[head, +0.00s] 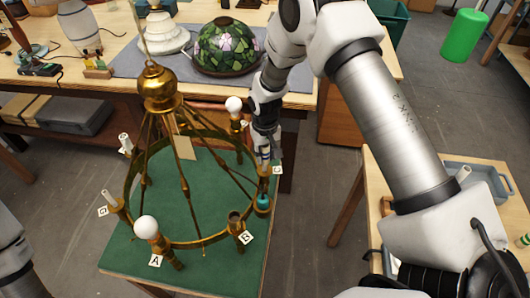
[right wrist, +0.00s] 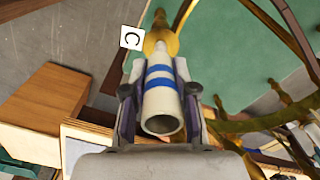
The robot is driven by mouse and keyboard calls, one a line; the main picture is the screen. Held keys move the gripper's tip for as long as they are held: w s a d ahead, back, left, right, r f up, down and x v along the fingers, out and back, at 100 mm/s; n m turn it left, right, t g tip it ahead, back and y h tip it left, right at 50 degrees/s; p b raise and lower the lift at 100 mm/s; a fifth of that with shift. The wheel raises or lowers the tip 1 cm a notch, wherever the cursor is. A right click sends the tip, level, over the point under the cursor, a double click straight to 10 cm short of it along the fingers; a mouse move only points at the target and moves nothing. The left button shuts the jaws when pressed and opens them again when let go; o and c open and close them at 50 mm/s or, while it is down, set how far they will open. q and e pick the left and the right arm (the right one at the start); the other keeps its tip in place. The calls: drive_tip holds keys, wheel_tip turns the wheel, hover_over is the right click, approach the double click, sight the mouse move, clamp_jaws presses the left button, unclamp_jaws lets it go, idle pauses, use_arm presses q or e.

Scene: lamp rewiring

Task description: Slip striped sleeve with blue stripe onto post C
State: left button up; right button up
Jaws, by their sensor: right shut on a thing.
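The striped sleeve (right wrist: 161,98) is a white tube with blue bands, held between the fingers of my right gripper (right wrist: 160,100). In the head view, my right gripper (head: 264,145) is at the right side of the brass chandelier ring (head: 205,243), with the sleeve (head: 264,159) at its tip. In the right wrist view, post C's brass holder (right wrist: 160,28) lies in line with the sleeve's far end, beside the C tag (right wrist: 131,38). Whether the sleeve is around the post or just above it, I cannot tell. My left gripper is out of view.
A white bulb (head: 146,228) stands by tag A and another bulb (head: 234,105) stands at the back. A brass stem (head: 160,90) rises mid-ring. The green mat (head: 225,270) lies below. A stained-glass shade (head: 224,47) is on the back bench; a grey tray (head: 482,175) is at right.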

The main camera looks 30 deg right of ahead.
sight(265, 170)
drive_tip(key=shift+s+f, duration=0.1)
drive_tip(key=shift+f, duration=0.4)
drive_tip(key=shift+w+f+b, duration=0.15)
drive_tip(key=shift+f+b, duration=0.3)
drive_tip(key=shift+f, duration=0.15)
drive_tip(key=shift+w+f+b, duration=0.15)
drive_tip(key=shift+f+b, duration=0.3)
drive_tip(key=shift+f, duration=0.4)
drive_tip(key=shift+s, duration=0.1)
drive_tip(key=shift+f, duration=0.4)
idle(0.3)
